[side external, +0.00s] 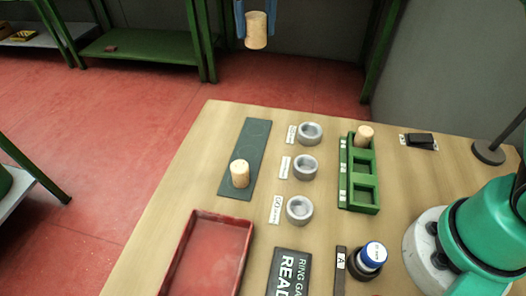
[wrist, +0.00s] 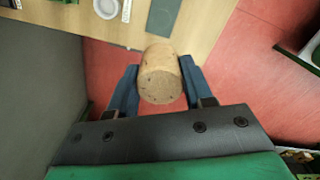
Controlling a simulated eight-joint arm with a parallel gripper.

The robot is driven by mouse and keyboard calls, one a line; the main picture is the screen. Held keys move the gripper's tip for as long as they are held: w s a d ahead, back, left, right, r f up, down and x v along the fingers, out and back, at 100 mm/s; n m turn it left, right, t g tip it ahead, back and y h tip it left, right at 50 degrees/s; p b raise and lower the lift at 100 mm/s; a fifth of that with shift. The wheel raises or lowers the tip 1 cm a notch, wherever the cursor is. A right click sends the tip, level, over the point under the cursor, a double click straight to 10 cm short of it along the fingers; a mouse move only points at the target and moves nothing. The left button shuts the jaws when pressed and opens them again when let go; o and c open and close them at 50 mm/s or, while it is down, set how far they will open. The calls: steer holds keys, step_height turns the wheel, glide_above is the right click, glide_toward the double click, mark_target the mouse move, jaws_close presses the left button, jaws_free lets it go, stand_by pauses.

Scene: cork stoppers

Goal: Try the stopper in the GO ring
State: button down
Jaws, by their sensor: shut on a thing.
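My gripper (side external: 256,22) is shut on a cork stopper (side external: 256,32), held high above the far edge of the table. In the wrist view the stopper (wrist: 160,80) sits between the two blue fingers. Three grey rings stand in a column on the table: a far ring (side external: 310,133), a middle ring (side external: 305,167) and a near ring (side external: 299,210). Each has a white label to its left; the near one seems to read GO, the others are too small to read. The stopper is well apart from all rings. One grey ring (wrist: 107,8) shows at the wrist view's top edge.
A second stopper (side external: 240,174) stands on a dark green strip (side external: 250,140). A third (side external: 364,135) is in the far compartment of a green tray (side external: 375,208); its other compartments look empty. An empty red tray (side external: 205,262), a black sign (side external: 289,274) and a blue-topped stamp (side external: 372,256) lie nearer.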

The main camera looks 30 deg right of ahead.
steer(key=shift+s+d+f, duration=1.3)
steer(key=shift+f, duration=1.4)
steer(key=shift+s+d+f, duration=1.35)
steer(key=shift+f, duration=1.3)
steer(key=shift+s+d+f, duration=1.3)
steer(key=shift+f, duration=1.4)
steer(key=shift+f, duration=0.55)
steer(key=shift+c, duration=1.4)
jaws_free()
step_height(320, 180, up, 6)
steer(key=shift+f, duration=0.2)
